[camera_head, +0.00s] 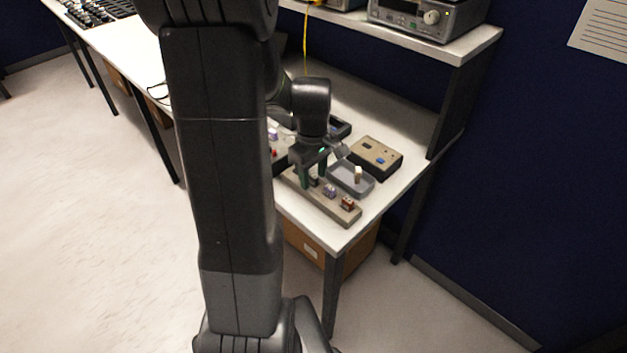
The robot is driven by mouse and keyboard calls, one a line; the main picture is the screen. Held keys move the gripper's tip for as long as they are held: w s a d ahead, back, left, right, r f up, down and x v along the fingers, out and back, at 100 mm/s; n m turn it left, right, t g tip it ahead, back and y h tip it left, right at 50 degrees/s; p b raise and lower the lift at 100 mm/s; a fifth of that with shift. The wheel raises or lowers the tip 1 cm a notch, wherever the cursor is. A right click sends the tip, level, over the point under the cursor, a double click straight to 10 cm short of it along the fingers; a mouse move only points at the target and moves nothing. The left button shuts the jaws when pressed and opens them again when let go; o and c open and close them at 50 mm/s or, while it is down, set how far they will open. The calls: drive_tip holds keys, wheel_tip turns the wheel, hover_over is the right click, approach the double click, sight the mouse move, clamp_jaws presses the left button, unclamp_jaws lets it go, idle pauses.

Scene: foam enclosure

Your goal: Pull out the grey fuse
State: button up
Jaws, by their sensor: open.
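A beige fuse strip (326,204) lies along the front of the white bench near its right end. A purple fuse (330,191) and a dark red fuse (347,203) stand in its right part. A small dark grey piece (314,182), perhaps the grey fuse, shows on the strip at my gripper's fingertips. My gripper (313,179) points down over the left part of the strip, its fingers apart. It is open, and the small piece appears between or just beside the fingers; I cannot tell which.
A grey tray (341,184) behind the strip holds a cream piece (358,174). A beige-topped box (376,151) with a blue part stands behind the tray. Another dark box (280,160) is partly hidden by my arm. A shelf (440,48) with instruments overhangs the back.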

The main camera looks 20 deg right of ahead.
sight(313, 175)
idle(0.5)
clamp_jaws()
drive_tip(key=shift+r, duration=0.15)
drive_tip(key=shift+r+p, duration=2.4)
drive_tip(key=shift+r, duration=0.5)
